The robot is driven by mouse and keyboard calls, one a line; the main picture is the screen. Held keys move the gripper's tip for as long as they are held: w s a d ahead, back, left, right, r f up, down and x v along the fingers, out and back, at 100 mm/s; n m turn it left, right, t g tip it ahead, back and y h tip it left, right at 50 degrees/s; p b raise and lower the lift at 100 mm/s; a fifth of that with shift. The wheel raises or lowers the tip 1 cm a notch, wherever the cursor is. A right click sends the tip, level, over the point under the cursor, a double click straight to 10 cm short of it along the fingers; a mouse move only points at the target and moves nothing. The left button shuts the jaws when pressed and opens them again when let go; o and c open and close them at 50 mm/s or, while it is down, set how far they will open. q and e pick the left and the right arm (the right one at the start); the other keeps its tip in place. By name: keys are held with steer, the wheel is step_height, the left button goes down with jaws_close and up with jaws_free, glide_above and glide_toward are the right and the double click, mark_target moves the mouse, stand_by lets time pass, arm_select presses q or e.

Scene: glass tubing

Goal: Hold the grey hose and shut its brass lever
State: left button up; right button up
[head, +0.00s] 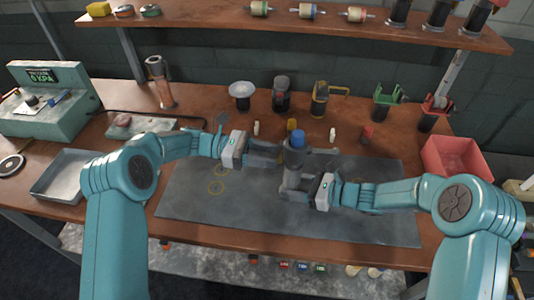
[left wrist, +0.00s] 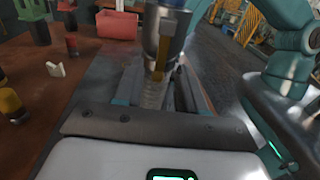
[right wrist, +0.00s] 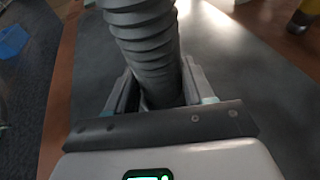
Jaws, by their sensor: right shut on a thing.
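The grey ribbed hose (right wrist: 145,45) stands upright between the fingers of my right gripper (right wrist: 160,95), which is shut on it. In the head view the hose (head: 291,180) is above the dark mat, with a blue cap (head: 297,141) at its top. My left gripper (head: 275,154) is beside the upper hose, its fingers pointing at it. In the left wrist view a brass strip, seemingly the lever (left wrist: 156,76), hangs below the grey fitting (left wrist: 163,35). The left fingers (left wrist: 160,95) are apart on either side of it; contact is unclear.
A dark mat (head: 380,215) covers the front of the wooden bench. Behind stand several bottles, including one with a brass handle (head: 320,105). A red bin (head: 455,160) is at the right, a grey tray (head: 62,180) and a pressure box (head: 45,105) at the left.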

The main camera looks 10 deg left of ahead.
arm_select(q)
jaws_close()
steer(key=shift+d+f+h, duration=0.25)
steer(key=shift+d+h, duration=0.15)
steer(key=shift+h, duration=0.3)
steer(key=shift+s+d+h, duration=0.1)
steer(key=shift+d+h, duration=0.05)
steer(key=shift+h, duration=0.15)
arm_select(e)
steer(key=shift+s+a, duration=0.1)
arm_select(q)
jaws_free()
steer(key=shift+a, duration=0.25)
